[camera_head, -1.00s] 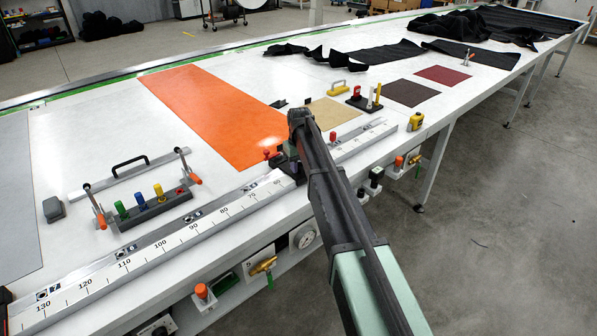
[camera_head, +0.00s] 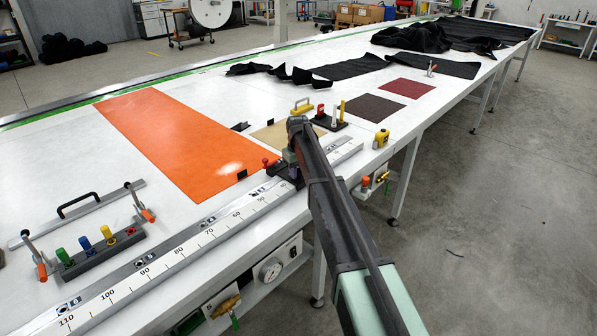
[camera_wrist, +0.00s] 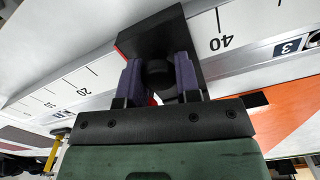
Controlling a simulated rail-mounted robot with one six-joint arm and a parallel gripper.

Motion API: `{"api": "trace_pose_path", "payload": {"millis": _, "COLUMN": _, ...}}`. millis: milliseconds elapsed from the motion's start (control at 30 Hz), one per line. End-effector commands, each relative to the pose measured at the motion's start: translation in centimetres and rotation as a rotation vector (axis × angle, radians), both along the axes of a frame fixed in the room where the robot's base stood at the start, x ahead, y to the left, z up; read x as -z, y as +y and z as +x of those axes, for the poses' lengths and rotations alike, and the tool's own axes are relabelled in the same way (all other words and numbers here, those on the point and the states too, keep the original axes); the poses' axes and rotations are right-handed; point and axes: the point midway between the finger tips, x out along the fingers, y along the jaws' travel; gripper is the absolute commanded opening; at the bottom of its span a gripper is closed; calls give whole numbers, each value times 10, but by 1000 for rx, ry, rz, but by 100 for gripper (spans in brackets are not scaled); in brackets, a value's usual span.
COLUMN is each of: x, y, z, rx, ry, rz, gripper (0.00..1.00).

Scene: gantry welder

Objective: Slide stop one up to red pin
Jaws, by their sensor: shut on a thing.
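My gripper (camera_wrist: 160,85) has its two purple fingers closed around a dark round knob (camera_wrist: 157,72) on a black block, stop one (camera_wrist: 150,35), in the wrist view.
A peg rack (camera_head: 100,250) with green, blue and yellow pegs stands at the left; its red-ringed place is empty. Orange-handled clamps flank it. The orange sheet (camera_head: 170,135) lies behind the rail.

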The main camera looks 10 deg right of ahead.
Motion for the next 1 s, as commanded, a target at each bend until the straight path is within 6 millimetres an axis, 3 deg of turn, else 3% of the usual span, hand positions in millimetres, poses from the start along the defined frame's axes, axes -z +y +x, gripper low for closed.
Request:
{"api": "trace_pose_path", "payload": {"millis": 133, "x": 0, "y": 0, "z": 0, "rx": 0, "ry": -1, "rz": -1, "gripper": 0}}
{"api": "trace_pose_path", "payload": {"millis": 167, "x": 0, "y": 0, "z": 0, "rx": 0, "ry": -1, "rz": -1, "gripper": 32}}
{"api": "trace_pose_path", "payload": {"millis": 333, "x": 0, "y": 0, "z": 0, "rx": 0, "ry": 0, "rz": -1, "gripper": 56}}
{"api": "trace_pose_path", "payload": {"millis": 667, "x": -5, "y": 0, "z": 0, "rx": 0, "ry": 0, "rz": 0, "gripper": 56}}
{"api": "trace_pose_path", "payload": {"millis": 767, "x": -19, "y": 0, "z": 0, "rx": 0, "ry": 0, "rz": 0, "gripper": 56}}
{"api": "trace_pose_path", "payload": {"millis": 1000, "x": -78, "y": 0, "z": 0, "rx": 0, "ry": 0, "rz": 0, "gripper": 56}}
